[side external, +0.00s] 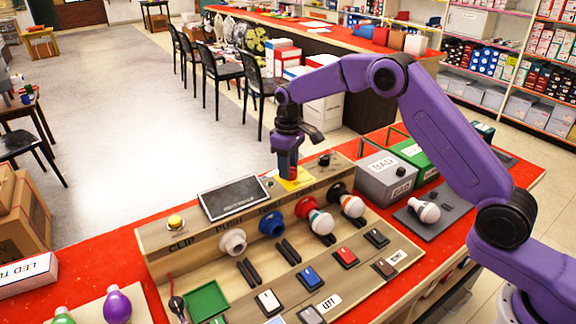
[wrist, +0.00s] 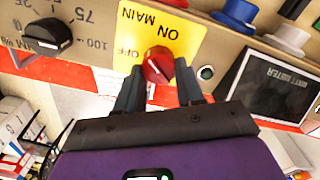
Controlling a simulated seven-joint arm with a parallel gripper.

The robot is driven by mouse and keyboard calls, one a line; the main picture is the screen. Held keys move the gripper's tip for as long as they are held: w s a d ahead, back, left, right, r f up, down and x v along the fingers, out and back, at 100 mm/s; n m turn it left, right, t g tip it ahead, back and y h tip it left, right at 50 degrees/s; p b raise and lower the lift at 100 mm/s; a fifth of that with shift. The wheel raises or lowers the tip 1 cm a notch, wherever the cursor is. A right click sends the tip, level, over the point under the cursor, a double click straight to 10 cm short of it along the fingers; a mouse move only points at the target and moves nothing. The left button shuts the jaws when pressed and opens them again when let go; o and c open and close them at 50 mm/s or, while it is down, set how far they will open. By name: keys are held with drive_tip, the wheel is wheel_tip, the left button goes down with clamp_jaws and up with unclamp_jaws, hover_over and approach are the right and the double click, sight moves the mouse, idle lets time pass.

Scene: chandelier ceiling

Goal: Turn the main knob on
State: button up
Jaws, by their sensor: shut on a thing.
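The main knob (wrist: 158,66) is red and sits on a yellow plate (wrist: 182,36) marked MAIN, ON and OFF, upside down in the wrist view. My gripper (wrist: 159,80) has one finger on each side of the knob and is shut on it. In the side external view my gripper (side external: 287,160) points down at the top edge of the wooden panel, at the yellow plate (side external: 297,184). The knob is mostly hidden there by the fingers. I cannot tell exactly which mark the knob points at.
A black dial (wrist: 48,36) lies left of the yellow plate in the wrist view, and a dark screen (wrist: 275,88) lies right. The wooden panel (side external: 160,238) carries bulbs, sockets and switches. Grey (side external: 388,180) and green (side external: 415,157) boxes stand to the right of my gripper.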

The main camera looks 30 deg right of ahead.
drive_tip(key=m, duration=0.4)
drive_tip(key=shift+d+m, duration=0.15)
drive_tip(key=shift+m, duration=0.15)
drive_tip(key=m, duration=0.5)
drive_tip(key=shift+d+r, duration=0.1)
idle(0.4)
drive_tip(key=o, duration=1)
drive_tip(key=shift+o, duration=0.2)
wheel_tip(320, 180, up, 17)
drive_tip(key=shift+r, duration=0.15)
